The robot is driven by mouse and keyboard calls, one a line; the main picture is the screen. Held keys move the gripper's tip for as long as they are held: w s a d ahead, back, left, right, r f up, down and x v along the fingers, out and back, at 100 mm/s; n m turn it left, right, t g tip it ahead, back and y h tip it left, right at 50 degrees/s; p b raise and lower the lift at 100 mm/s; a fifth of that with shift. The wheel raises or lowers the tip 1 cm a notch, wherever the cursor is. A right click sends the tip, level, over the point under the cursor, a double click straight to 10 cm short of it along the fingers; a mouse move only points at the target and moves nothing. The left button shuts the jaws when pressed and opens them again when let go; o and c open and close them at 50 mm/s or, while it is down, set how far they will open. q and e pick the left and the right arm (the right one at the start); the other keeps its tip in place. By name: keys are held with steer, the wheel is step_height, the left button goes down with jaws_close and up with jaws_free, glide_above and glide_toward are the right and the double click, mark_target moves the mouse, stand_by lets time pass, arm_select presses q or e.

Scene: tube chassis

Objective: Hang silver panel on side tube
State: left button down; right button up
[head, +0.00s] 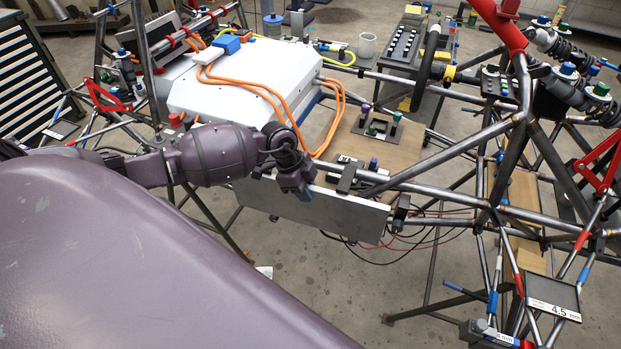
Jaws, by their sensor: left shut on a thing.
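The silver panel (330,215) is a flat grey sheet in the middle of the head view. It stands roughly upright along the near side of the chassis, with its top edge close to the side tube (435,204). I cannot tell whether its weight rests on the tube. My left gripper (303,192) reaches in from the left and is shut on the panel's upper edge. The arm and gripper hide part of that edge and of the tube behind. A dark clip (347,178) sits at the panel's top edge, right of the gripper. My right gripper is not in view.
A white box (245,78) with orange cables (278,100) lies behind the panel. A wooden board (385,150) with small parts is inside the frame. Steel tubes and thin dark wires (425,232) crowd the right. Open floor (330,290) lies below the panel.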

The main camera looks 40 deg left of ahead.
arm_select(q)
steer(key=shift+w+a+f, duration=0.15)
steer(key=shift+w+f, duration=0.2)
steer(key=shift+w, duration=0.4)
steer(key=shift+w+a+f, duration=0.1)
steer(key=shift+w+f, duration=0.25)
steer(key=shift+w, duration=0.35)
steer(key=shift+w+a+f+b, duration=0.3)
steer(key=shift+w+f+b, duration=0.55)
steer(key=shift+w, duration=0.1)
steer(key=shift+w+a+f+b, duration=0.25)
steer(key=shift+w+f+b, duration=0.45)
steer(key=shift+w+b, duration=0.2)
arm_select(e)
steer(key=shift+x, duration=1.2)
arm_select(q)
steer(key=c, duration=1)
jaws_free()
steer(key=shift+o, duration=0.2)
